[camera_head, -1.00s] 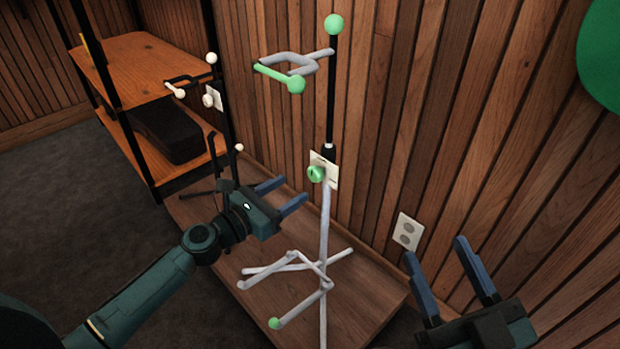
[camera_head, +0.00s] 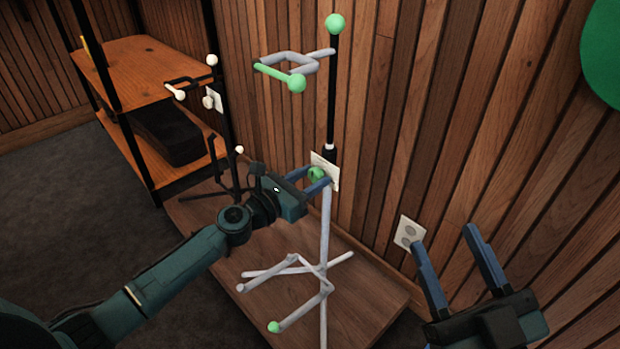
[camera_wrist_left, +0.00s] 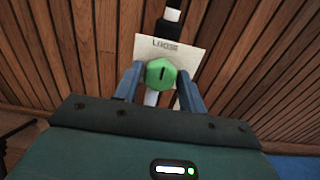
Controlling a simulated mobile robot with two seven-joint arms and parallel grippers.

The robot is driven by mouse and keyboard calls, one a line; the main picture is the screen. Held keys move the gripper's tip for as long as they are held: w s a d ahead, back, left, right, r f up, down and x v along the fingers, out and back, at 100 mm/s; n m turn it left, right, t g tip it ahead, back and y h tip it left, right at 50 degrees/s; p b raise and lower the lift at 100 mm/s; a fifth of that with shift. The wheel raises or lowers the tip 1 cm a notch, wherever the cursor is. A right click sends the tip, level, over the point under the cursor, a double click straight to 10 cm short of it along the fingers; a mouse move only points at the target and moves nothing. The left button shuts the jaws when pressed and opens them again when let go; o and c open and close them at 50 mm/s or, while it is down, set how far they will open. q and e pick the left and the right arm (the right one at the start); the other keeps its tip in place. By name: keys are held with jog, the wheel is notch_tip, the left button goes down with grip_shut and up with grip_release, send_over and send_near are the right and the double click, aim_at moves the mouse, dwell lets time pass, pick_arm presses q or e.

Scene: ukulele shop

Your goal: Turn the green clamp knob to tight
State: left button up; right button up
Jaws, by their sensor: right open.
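The green clamp knob (camera_head: 316,173) sits on the post of the grey and green stand, in front of a white label plate (camera_head: 331,168). In the left wrist view the knob (camera_wrist_left: 161,74) shows a dark, near-upright mark on its face, and the plate (camera_wrist_left: 170,50) carries lettering too small to read surely. My left gripper (camera_head: 308,180) is open, with one finger on each side of the knob; a small gap seems to show between fingers and knob. My right gripper (camera_head: 443,245) is open and empty at the lower right, away from the stand.
The stand's upper hook (camera_head: 290,66) and lower legs (camera_head: 300,268) rise from a wooden platform (camera_head: 360,290). A second, black stand (camera_head: 223,130) is to the left, near a wooden shelf (camera_head: 135,68). A panelled wall with an outlet (camera_head: 408,232) is close behind.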

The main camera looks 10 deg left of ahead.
pick_arm(q)
jog(key=c, duration=0.6)
